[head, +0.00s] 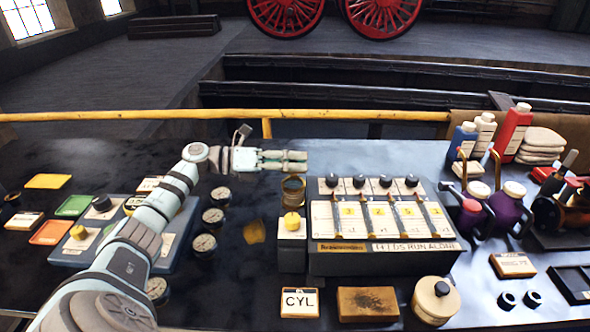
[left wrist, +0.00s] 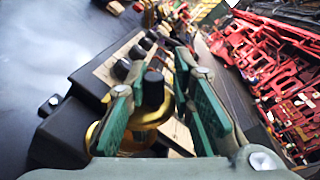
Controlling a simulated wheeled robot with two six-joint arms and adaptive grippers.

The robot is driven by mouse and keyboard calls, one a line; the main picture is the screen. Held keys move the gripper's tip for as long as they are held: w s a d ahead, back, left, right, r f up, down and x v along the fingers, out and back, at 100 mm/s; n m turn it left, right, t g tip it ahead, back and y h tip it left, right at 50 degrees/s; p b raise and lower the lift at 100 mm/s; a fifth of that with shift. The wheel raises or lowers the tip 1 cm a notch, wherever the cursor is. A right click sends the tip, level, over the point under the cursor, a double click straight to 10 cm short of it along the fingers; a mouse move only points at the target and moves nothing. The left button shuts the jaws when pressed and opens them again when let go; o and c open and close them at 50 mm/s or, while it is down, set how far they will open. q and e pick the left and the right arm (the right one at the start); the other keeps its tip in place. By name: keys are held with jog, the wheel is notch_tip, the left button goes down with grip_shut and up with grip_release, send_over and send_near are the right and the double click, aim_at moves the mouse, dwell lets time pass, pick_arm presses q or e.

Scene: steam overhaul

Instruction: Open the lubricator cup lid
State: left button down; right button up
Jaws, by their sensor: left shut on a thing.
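The brass lubricator cup (head: 292,190) stands at the left end of the black lubricator box (head: 385,262). My left gripper (head: 296,160) reaches in from the left, level, right above the cup. In the left wrist view, the lid's black knob (left wrist: 153,88) and brass top (left wrist: 150,116) lie between the green finger pads (left wrist: 162,112). The gripper is shut on the lid. In the head view the fingers hide the lid, and I cannot tell whether it is clear of the cup. My right gripper is not in view.
A yellow-knobbed block (head: 291,228) stands in front of the cup. Several gauges (head: 213,217) lie to the left. A CYL card (head: 299,302), a brown brush block (head: 367,303) and a cream pot (head: 436,298) sit in front. Bottles and oil cans (head: 510,205) crowd the right.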

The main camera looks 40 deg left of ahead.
pick_arm(q)
jog(key=n, duration=0.1)
jog(key=w+a+n, duration=0.1)
jog(key=shift+w+r+n, duration=0.1)
jog(key=shift+n, duration=0.2)
jog(key=shift+w+a+n+g+b, duration=0.15)
jog(key=shift+w+n+g+b, duration=0.2)
jog(key=shift+n+b, duration=0.35)
jog(key=shift+w+a+f+n+g+h+b, duration=0.15)
jog(key=shift+w+a+n+g+h+b, duration=0.1)
jog(key=shift+n+b, duration=0.45)
jog(key=shift+w+a+f+n+g+h+b, duration=0.15)
jog(key=shift+n+b, duration=0.3)
jog(key=shift+n, duration=0.45)
jog(key=c, duration=1.6)
grip_release()
jog(key=shift+w+a, duration=0.1)
jog(key=shift+o, duration=0.2)
jog(key=shift+w+a+f, duration=0.15)
jog(key=shift+w, duration=0.05)
jog(key=shift+r, duration=0.2)
